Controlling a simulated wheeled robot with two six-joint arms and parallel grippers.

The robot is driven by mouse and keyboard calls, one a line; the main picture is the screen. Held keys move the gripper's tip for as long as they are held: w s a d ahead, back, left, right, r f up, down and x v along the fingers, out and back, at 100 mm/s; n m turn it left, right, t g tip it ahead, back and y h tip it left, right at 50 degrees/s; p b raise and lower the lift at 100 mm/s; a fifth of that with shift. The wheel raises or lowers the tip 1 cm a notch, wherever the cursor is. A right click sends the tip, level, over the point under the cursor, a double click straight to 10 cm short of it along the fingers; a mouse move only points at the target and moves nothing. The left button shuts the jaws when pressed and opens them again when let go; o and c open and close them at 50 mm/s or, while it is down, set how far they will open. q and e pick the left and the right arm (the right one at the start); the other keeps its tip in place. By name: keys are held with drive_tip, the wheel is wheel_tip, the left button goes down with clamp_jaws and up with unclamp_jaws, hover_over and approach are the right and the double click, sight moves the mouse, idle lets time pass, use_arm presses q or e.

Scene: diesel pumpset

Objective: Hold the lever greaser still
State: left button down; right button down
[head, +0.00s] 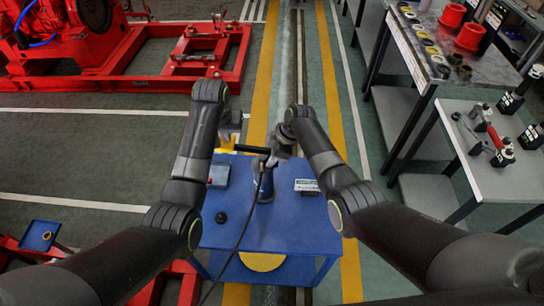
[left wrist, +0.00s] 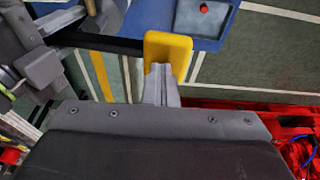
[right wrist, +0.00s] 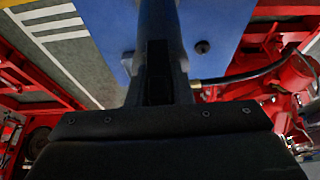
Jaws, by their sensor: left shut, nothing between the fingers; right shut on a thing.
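The lever greaser (head: 265,187) stands upright on a small blue table, with a dark barrel and a black hose running from it toward the front. Its black lever (head: 252,149) reaches left to a yellow end piece (left wrist: 168,50), partly hidden in the head view. My right gripper (head: 276,157) is shut on the top of the greaser; the right wrist view is dark at the fingers (right wrist: 160,75), so the exact contact is unclear. My left gripper (left wrist: 161,85) is shut and empty, its fingertips right at the yellow piece; I cannot tell whether they touch.
The blue table (head: 300,235) also carries a grey-blue box (head: 219,174), a black knob (head: 221,217) and a small labelled block (head: 306,185). A red pumpset frame (head: 110,75) stands back left. Benches (head: 490,165) with parts stand at the right. The striped floor between is clear.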

use_arm(q)
drive_tip(key=shift+r, duration=1.1)
drive_tip(key=shift+w+v, duration=0.25)
drive_tip(key=shift+v, duration=0.7)
drive_tip(key=shift+w+v, duration=0.2)
drive_tip(key=shift+v, duration=0.8)
drive_tip(key=shift+r, duration=0.1)
use_arm(e)
drive_tip(key=c, duration=1.2)
unclamp_jaws()
drive_tip(key=v, duration=1.2)
